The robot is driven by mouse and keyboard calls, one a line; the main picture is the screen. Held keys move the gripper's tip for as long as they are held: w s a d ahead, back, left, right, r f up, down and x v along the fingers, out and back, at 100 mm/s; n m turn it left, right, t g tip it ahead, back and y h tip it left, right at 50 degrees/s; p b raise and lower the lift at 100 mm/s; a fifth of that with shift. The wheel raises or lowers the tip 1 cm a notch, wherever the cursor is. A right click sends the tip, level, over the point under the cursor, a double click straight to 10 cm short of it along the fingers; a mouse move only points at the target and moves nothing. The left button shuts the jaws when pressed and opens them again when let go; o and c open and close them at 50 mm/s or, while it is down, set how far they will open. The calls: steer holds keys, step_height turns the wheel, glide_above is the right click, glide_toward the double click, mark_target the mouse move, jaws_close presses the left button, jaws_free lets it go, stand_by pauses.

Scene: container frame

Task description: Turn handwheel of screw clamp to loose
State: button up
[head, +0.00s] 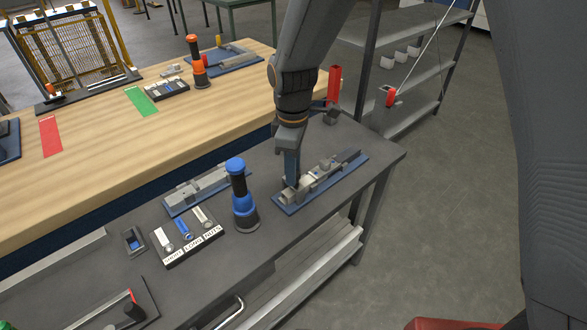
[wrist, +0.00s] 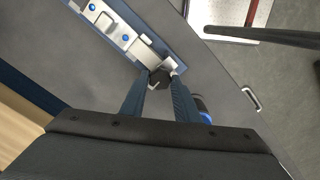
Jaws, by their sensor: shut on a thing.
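The screw clamp (head: 322,175) is a grey metal fixture on a blue base plate, near the right end of the dark bench. In the wrist view the clamp (wrist: 124,36) shows blue bolt heads, with its dark handwheel (wrist: 160,78) at the near end. My gripper (wrist: 160,85) is shut on the handwheel, one finger on each side of it. In the head view my gripper (head: 291,182) points down at the left end of the clamp and hides the handwheel. How far the screw is turned cannot be told.
A blue and black cylindrical tool (head: 241,195) stands upright just left of my gripper. Beside it are a second grey fixture (head: 198,187) and a labelled tray (head: 187,236). The bench right of the clamp is clear.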

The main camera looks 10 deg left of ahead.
steer(key=n, duration=0.4)
steer(key=shift+n+b, duration=0.3)
steer(key=n, duration=0.4)
steer(key=shift+n+b, duration=0.3)
steer(key=n, duration=0.4)
steer(key=shift+n+b, duration=0.3)
steer(key=shift+b, duration=0.05)
steer(key=n, duration=0.4)
steer(key=shift+n+b, duration=0.3)
steer(key=shift+b, duration=0.1)
steer(key=shift+n+b, duration=0.6)
steer(key=shift+n, duration=0.4)
steer(key=shift+f+n+b, duration=0.1)
steer(key=shift+n+b, duration=0.5)
steer(key=shift+b, duration=0.45)
steer(key=n+b, duration=0.1)
steer(key=b, duration=0.3)
steer(key=n+b, duration=0.1)
steer(key=b, duration=0.4)
steer(key=shift+n, duration=0.4)
steer(key=shift+s+b, duration=0.1)
steer(key=shift+b, duration=0.35)
